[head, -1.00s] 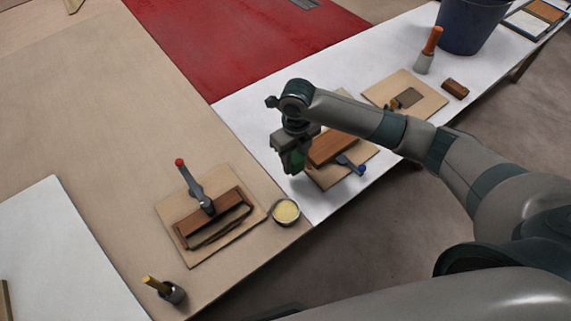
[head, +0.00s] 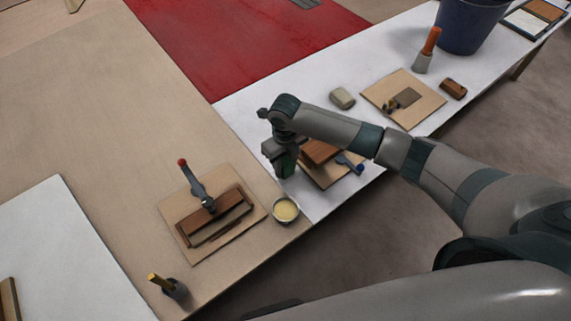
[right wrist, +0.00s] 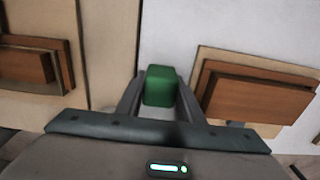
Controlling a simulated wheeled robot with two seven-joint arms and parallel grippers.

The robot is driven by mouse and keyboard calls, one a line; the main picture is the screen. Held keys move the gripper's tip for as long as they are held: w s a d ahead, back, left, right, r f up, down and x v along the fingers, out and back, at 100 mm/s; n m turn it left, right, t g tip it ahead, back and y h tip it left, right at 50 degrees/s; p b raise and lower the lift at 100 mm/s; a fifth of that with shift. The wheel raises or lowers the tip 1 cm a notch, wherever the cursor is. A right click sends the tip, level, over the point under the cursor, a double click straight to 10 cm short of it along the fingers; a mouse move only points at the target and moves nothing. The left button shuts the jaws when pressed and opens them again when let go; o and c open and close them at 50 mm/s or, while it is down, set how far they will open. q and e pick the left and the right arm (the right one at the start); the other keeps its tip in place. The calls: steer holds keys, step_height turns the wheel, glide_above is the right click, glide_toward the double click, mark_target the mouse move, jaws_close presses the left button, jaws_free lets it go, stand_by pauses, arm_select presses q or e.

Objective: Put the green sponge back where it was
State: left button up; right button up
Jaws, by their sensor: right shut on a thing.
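The green sponge (right wrist: 160,86) is a small green block held between the two fingers of my right gripper (right wrist: 158,92) in the right wrist view. In the head view my right gripper (head: 284,168) points down over the white table strip, just left of a board with a brown wooden block (head: 318,152). The sponge (head: 287,165) shows there only as a dark green patch, mostly hidden by the gripper. I cannot tell whether the sponge touches the table. My left gripper is not in view.
A small bowl of yellow stuff (head: 286,210) stands just below the gripper. A board with a wooden frame and clamp (head: 212,215) lies at left. A dark blue bucket (head: 468,25) stands at the far right.

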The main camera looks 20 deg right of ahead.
mark_target(285, 162)
steer(key=shift+f, duration=0.35)
steer(key=shift+f, duration=0.2)
steer(key=o, duration=0.7)
steer(key=shift+r, duration=0.2)
step_height(285, 162, up, 12)
steer(key=b, duration=0.2)
steer(key=shift+b, duration=0.35)
steer(key=shift+s, duration=0.1)
